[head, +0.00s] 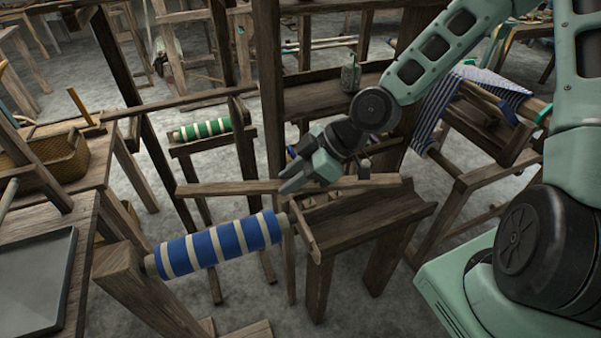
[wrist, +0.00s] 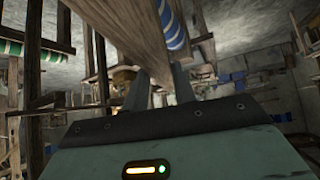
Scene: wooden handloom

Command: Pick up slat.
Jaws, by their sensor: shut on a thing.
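The slat (head: 225,188) is a long, plain wooden bar lying nearly level across the middle of the head view. My gripper (head: 291,181) is shut on it near its middle, coming from above and the right. In the wrist view the slat (wrist: 130,40) runs up and away between the two dark fingers of my gripper (wrist: 160,88). The slat's right part passes behind or under my gripper, above a small wooden bench (head: 345,225). I cannot tell whether it touches the bench.
A blue and cream striped roller (head: 215,247) lies in front of the slat, a green striped roller (head: 203,129) behind it. A loom post (head: 268,80) stands close behind my gripper. Blue-striped cloth (head: 440,100) hangs at right. A basket (head: 62,155) sits at left.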

